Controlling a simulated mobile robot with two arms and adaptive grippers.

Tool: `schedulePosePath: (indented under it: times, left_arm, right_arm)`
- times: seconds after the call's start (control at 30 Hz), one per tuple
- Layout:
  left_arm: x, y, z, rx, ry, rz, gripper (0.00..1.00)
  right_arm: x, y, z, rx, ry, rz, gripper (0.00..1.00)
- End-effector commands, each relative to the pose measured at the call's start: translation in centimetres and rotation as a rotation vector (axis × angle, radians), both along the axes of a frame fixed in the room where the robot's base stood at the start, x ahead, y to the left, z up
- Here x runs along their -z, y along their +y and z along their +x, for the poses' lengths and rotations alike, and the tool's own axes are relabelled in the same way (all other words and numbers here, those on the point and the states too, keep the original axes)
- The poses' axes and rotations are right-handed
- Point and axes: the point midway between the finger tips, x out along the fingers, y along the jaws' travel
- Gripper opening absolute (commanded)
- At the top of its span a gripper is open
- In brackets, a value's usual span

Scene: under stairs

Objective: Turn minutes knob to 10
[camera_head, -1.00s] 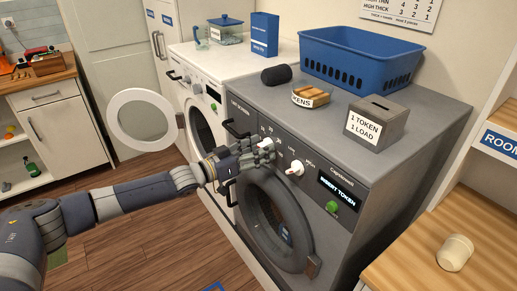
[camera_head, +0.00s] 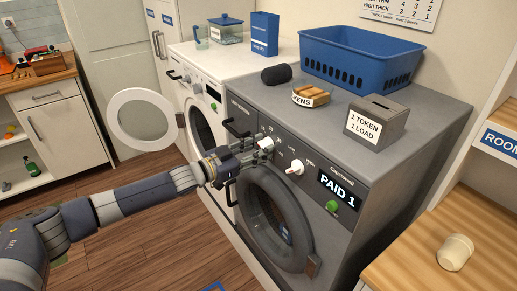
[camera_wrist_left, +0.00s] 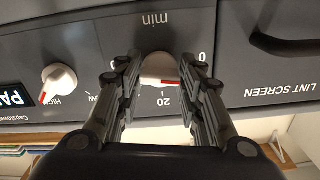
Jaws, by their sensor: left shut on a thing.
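The white minutes knob (camera_head: 266,144) is on the front panel of the grey dryer (camera_head: 400,205). My left gripper (camera_head: 257,149) reaches it from the left and is shut on it. In the left wrist view, which is upside down, the minutes knob (camera_wrist_left: 160,65) sits between the two fingers of the left gripper (camera_wrist_left: 160,75). The fingers hide part of the scale. The dryer display (camera_head: 339,190) reads "PAID 1". My right gripper is not in view.
A second white knob (camera_head: 295,167) with a red mark is beside the minutes knob, with a green button (camera_head: 332,206) farther right. A black handle (camera_head: 237,129) is left of it. The round dryer door (camera_head: 272,225) is below. A token box (camera_head: 376,123) stands on top.

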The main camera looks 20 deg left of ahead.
Motion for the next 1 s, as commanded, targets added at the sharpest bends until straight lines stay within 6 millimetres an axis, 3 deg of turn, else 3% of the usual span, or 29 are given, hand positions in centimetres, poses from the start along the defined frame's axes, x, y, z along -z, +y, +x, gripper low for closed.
schedulePosePath:
  times: [0.5, 1.0]
  left_arm:
    - [-0.04, 0.00, 0.04, -0.001, -0.250, 0.319, 0.11]
    - [-0.14, 0.00, 0.05, 0.000, -0.330, 0.420, 0.11]
  right_arm:
    - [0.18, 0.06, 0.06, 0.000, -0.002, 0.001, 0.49]
    - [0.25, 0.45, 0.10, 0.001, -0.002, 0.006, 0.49]
